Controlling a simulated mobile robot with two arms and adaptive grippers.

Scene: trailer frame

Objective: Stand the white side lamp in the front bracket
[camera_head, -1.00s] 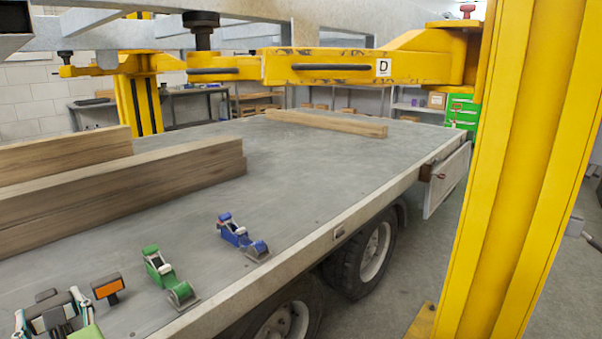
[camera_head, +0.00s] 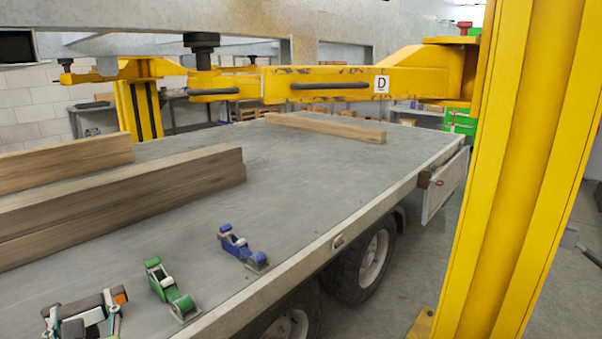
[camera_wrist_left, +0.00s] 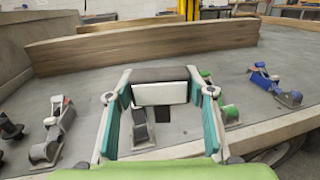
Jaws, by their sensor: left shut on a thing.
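My left gripper (camera_head: 84,312) is at the bottom left of the head view, above the trailer bed. It is shut on the white side lamp, a dark block with a white face (camera_wrist_left: 163,94), which shows between the fingers in the left wrist view. The lamp is held raised, its white face towards the wrist camera. An orange lamp (camera_head: 120,295) stands partly hidden behind the gripper in the head view. A dark piece with a grey base (camera_wrist_left: 139,130) shows below the held lamp; I cannot tell whether it is the front bracket. My right gripper is not in view.
A green ratchet (camera_head: 167,287) and a blue ratchet (camera_head: 240,246) lie along the near bed edge. A grey ratchet (camera_wrist_left: 52,135) lies left in the wrist view. Timber beams (camera_head: 120,195) lie behind. A yellow lift post (camera_head: 500,180) stands right; mid-bed is clear.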

